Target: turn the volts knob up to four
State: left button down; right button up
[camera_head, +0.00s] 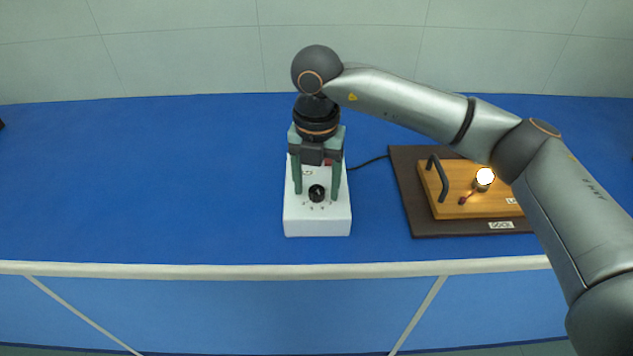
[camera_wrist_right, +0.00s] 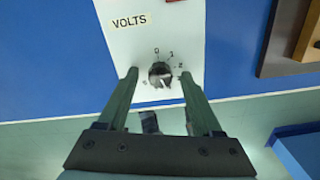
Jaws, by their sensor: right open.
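The volts knob (camera_head: 317,193) is a small black dial on top of a white box (camera_head: 318,226) in the head view. It also shows in the right wrist view (camera_wrist_right: 160,74), with a printed scale around it and the label VOLTS (camera_wrist_right: 131,21) beside it. A light mark on the knob seems to point to the lower right in the wrist view; the exact number is too small to tell. My right gripper (camera_head: 316,195) points down over the box, open, with its green fingers on either side of the knob and gaps showing. My left gripper is out of view.
Right of the box, a dark brown base (camera_head: 425,226) carries a wooden board (camera_head: 485,208) with a black handle (camera_head: 438,177) and a glowing lamp (camera_head: 485,177). A black cable (camera_head: 369,162) runs between box and base. The blue bench (camera_head: 150,180) is clear on the left.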

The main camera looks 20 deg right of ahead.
aim_at(317, 190)
notch_tip(317, 190, up, 13)
jog(key=shift+f, duration=0.2)
dwell(0.4)
jog(key=shift+s+f, duration=0.1)
